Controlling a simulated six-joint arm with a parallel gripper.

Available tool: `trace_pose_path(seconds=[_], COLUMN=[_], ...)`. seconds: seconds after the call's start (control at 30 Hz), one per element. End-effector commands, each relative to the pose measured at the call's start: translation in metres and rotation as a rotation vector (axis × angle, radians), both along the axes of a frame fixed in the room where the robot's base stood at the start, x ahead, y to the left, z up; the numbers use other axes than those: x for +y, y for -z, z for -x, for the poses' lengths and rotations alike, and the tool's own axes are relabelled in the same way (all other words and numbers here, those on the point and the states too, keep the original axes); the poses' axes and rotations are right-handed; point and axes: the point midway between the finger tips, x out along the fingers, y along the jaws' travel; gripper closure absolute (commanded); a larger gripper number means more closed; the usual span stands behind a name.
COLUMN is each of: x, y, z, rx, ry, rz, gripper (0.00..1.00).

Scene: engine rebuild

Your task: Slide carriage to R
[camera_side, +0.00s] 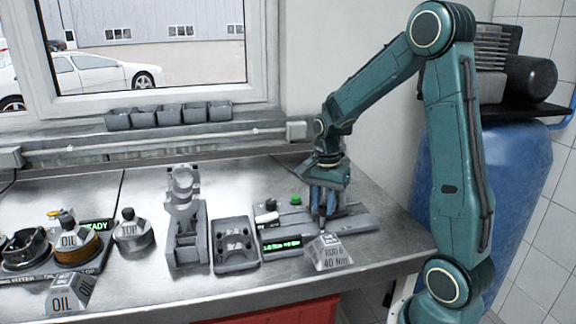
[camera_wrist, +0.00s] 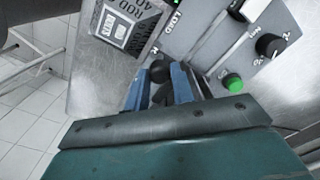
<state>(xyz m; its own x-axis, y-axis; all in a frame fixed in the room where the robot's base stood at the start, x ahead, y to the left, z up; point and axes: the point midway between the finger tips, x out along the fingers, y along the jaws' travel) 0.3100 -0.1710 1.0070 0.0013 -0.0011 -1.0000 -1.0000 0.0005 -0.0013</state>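The carriage is part of a grey test unit (camera_side: 345,222) with a slotted top, at the right of the bench in the side view. In the wrist view, a black knob (camera_wrist: 160,72), which looks like the carriage handle, sits between the two blue fingers of my gripper (camera_wrist: 161,88). The fingers flank the knob closely; I cannot tell if they press on it. In the side view my gripper (camera_side: 326,214) points down at the unit and hides the knob.
A green button (camera_wrist: 232,82) and black dial (camera_wrist: 269,45) are on the unit; its green display (camera_side: 281,245) is lit. A "ROD" 40 Nm block (camera_side: 331,254) stands in front. A grey tray (camera_side: 235,263) and upright fixture (camera_side: 186,235) stand left. The bench edge is close at right.

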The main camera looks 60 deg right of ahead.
Motion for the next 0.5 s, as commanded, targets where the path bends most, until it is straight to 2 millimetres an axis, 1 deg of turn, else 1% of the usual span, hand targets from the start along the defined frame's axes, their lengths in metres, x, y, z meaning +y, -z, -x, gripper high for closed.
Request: trace_pose_path(seconds=[0.03,0.1,0.5], x=[-0.0004,-0.0002,0.0003], y=[-0.0007,-0.0006,-0.0027], z=[-0.0006,-0.0005,-0.0002], rx=[-0.002,-0.002,0.0], ry=[0.0,0.0,-0.001], rz=[0.002,0.001,0.0], gripper=[0.66,0.55,0.55])
